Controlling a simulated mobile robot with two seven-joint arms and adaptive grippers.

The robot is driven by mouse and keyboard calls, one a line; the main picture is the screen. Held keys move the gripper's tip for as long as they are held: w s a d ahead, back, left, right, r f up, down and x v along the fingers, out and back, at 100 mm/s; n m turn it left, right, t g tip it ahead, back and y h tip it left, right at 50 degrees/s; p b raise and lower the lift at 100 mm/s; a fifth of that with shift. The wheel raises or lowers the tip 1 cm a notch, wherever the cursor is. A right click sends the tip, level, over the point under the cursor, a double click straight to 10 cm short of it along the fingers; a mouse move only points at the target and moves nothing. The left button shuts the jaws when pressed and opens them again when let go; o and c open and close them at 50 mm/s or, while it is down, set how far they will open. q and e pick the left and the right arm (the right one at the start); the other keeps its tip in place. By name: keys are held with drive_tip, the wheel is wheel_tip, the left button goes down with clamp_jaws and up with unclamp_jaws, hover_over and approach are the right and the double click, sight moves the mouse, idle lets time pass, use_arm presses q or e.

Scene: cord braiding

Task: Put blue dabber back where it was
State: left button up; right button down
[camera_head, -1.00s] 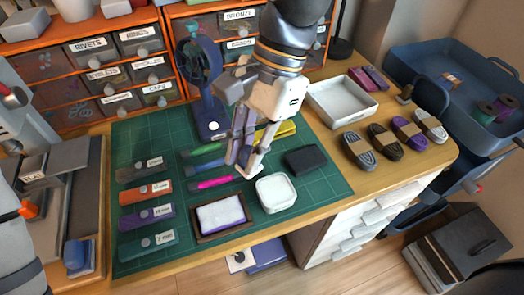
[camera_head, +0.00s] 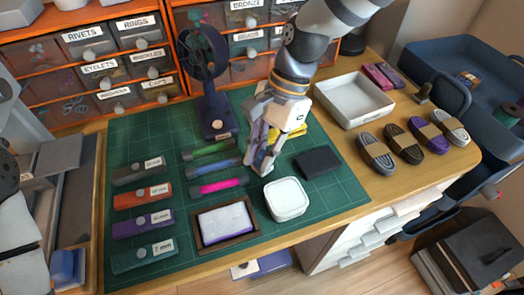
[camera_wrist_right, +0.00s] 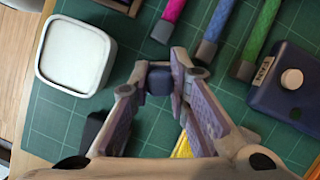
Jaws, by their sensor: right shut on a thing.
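My right gripper (camera_head: 262,168) points down over the green mat. In the right wrist view its fingertips (camera_wrist_right: 160,80) are shut on a small dark blue block (camera_wrist_right: 159,82); I cannot tell if this is the blue dabber. A blue tube with grey ends (camera_head: 212,167) lies on the mat left of the gripper, between a green tube (camera_head: 212,149) and a pink tube (camera_head: 222,185). The blue tube also shows in the right wrist view (camera_wrist_right: 217,22), apart from the fingers. My left gripper is out of view.
A white lidded box (camera_head: 286,198) and a black pad (camera_head: 318,161) stand close to the gripper. A framed white pad (camera_head: 226,223) is at the front. A small fan (camera_head: 208,85) stands behind. A white tray (camera_head: 352,100) is at the right. Bare mat lies between them.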

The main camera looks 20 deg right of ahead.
drive_tip(key=c, duration=1.5)
unclamp_jaws()
drive_tip(key=shift+r, duration=0.1)
drive_tip(key=p+v, duration=0.1)
drive_tip(key=v, duration=1.1)
drive_tip(key=shift+w, duration=0.1)
